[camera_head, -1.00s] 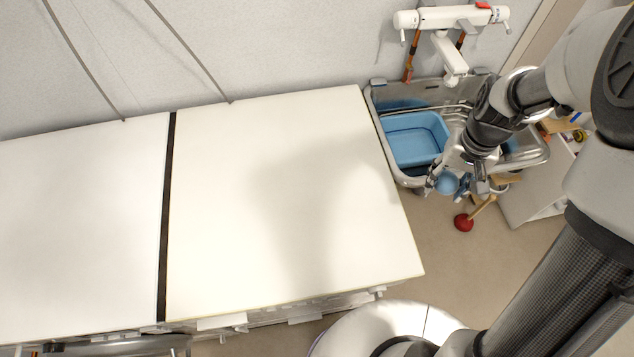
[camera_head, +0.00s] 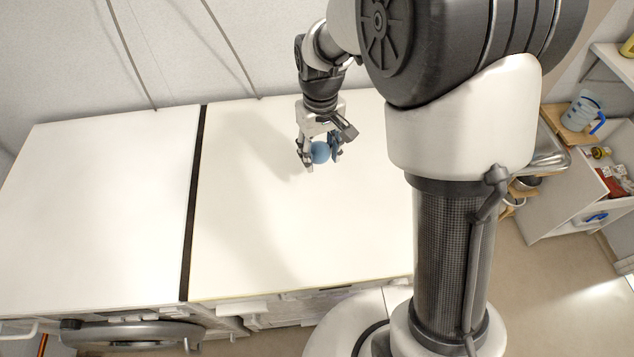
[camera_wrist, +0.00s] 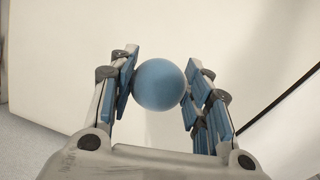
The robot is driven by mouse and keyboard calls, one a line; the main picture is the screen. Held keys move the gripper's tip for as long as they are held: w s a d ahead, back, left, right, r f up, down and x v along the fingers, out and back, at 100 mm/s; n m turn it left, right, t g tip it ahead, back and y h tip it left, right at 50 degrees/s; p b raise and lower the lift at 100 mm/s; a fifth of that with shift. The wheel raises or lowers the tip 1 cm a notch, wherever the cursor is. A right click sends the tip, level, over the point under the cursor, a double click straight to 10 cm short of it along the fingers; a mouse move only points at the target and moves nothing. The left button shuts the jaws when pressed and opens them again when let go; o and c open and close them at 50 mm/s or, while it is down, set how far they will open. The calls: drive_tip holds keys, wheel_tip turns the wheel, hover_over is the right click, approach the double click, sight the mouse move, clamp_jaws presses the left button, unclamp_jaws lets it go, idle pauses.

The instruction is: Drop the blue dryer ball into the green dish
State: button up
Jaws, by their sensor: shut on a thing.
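The blue dryer ball (camera_head: 320,152) is a smooth light-blue sphere held between the fingers of my gripper (camera_head: 321,155). In the wrist view the ball (camera_wrist: 160,84) sits between the blue-padded fingertips of the gripper (camera_wrist: 160,88), which is shut on it. The gripper and ball are in front of or above the white worktop (camera_head: 290,230); the exact height cannot be told. No green dish shows in either current view.
The white worktop is bare, with a dark gap (camera_head: 193,200) dividing it. A round appliance door (camera_head: 130,335) is below its front edge. At right, a shelf unit (camera_head: 560,200) holds several items, including a blue-grey jug (camera_head: 582,110). My arm hides the middle right.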

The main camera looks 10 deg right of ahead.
sight(319, 189)
wheel_tip(319, 189, down, 12)
drive_tip(key=b, duration=0.3)
drive_tip(key=shift+r, duration=0.1)
drive_tip(key=o, duration=0.5)
drive_tip(key=shift+f, duration=0.2)
drive_tip(key=o, duration=0.5)
